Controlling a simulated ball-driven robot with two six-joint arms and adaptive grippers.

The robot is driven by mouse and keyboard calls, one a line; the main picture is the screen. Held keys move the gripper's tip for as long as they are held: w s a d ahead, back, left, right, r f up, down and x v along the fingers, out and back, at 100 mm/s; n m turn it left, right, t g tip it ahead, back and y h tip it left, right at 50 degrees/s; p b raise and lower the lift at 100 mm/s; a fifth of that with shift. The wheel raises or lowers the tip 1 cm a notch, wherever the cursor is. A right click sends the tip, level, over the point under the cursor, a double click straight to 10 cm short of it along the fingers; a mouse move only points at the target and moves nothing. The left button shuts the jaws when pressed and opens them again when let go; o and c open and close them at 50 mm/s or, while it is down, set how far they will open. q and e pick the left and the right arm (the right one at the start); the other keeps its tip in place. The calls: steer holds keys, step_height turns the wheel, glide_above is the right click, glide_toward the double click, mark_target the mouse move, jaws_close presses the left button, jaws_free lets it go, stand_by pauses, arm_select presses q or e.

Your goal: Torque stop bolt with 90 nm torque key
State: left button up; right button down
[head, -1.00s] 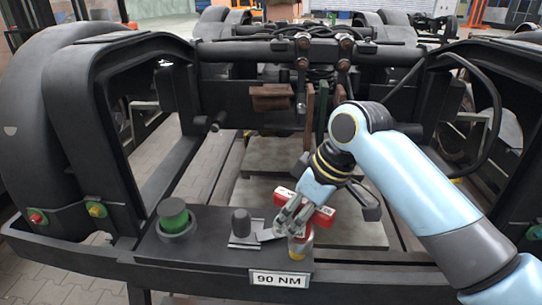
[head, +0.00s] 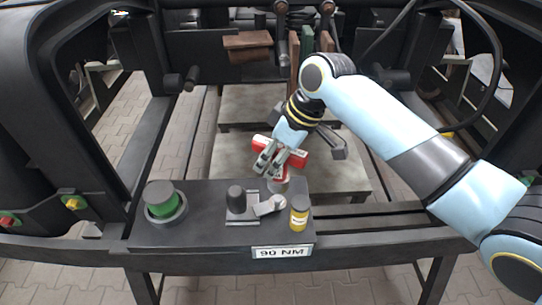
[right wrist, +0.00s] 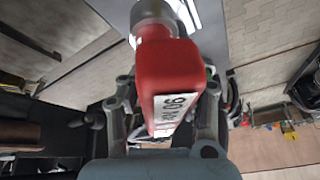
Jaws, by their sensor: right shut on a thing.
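The 90 Nm torque key is a red block-shaped tool (head: 297,160) in the head view. My right gripper (head: 275,165) is shut on it, just above the back edge of the dark shelf. In the right wrist view the red key (right wrist: 165,75) fills the middle between the fingers (right wrist: 165,120). It shows a white label reading 90 and a silver-grey end at the top. A dark peg (head: 182,80) sticks out of the frame's left side; I cannot tell whether it is the stop bolt. My left gripper is not in view.
Brown blocks (head: 248,45) hang at the back.

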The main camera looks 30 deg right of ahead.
steer(key=shift+w+r, duration=0.1)
steer(key=shift+f, duration=1.15)
steer(key=shift+f+b, duration=0.35)
steer(key=shift+b, duration=0.05)
steer(key=shift+f+b, duration=0.3)
steer(key=shift+f, duration=0.3)
steer(key=shift+f+b, duration=0.35)
steer(key=shift+f, duration=0.7)
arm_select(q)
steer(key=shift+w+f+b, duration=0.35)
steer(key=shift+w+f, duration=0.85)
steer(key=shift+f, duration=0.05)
arm_select(e)
steer(key=shift+f, duration=0.25)
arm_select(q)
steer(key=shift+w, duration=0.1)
